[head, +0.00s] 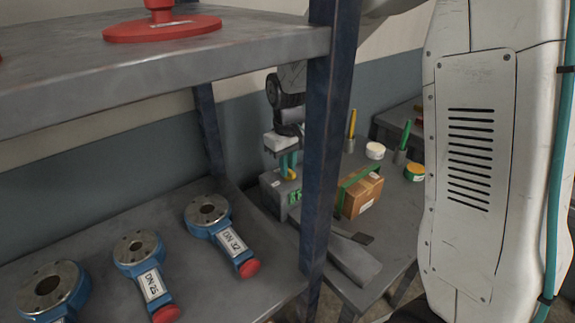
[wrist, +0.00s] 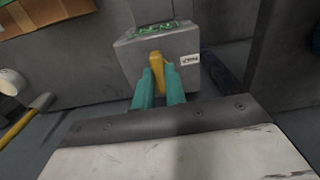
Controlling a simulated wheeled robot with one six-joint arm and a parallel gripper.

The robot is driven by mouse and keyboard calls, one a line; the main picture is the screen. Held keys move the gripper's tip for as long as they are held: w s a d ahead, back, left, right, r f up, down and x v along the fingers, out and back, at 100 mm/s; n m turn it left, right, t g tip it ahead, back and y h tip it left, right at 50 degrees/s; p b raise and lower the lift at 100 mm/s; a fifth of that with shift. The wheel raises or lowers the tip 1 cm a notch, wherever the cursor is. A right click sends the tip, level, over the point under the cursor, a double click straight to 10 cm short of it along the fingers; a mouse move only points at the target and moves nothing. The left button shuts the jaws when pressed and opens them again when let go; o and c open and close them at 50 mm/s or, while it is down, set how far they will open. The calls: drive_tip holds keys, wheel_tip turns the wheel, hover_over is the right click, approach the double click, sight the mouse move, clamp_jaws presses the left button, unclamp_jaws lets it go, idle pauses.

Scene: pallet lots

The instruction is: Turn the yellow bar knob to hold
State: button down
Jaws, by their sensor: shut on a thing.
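The yellow bar knob (wrist: 156,66) sits on the face of a grey box (wrist: 186,45) in the wrist view. My gripper (wrist: 160,80) has teal fingers shut on the knob, one on each side of it. The box carries green markings near its top and a small white label at the right; the label's text is too small to read. In the head view the knob (head: 290,174) is partly hidden by my gripper (head: 287,165), and the grey box (head: 272,189) stands on a table behind a blue post.
The blue shelf post (head: 330,130) stands close in front of the table. Blue valves (head: 212,215) lie on the lower shelf; a red flange (head: 162,27) is above.

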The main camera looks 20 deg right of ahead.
drive_tip(key=c, duration=1.4)
unclamp_jaws()
drive_tip(key=shift+c, duration=0.2)
wheel_tip(320, 180, up, 8)
drive_tip(key=shift+f, duration=0.1)
drive_tip(key=s+d+r+m, duration=0.1)
drive_tip(key=s+r, duration=0.1)
drive_tip(key=s, duration=0.8)
drive_tip(key=s+d+r+m+t, duration=0.1)
drive_tip(key=s+r, duration=0.1)
drive_tip(key=s, duration=0.8)
drive_tip(key=s+d+r+m, duration=0.1)
drive_tip(key=s+r, duration=0.1)
drive_tip(key=s, duration=0.8)
drive_tip(key=shift+d+r+m, duration=0.35)
drive_tip(key=shift+m, duration=0.05)
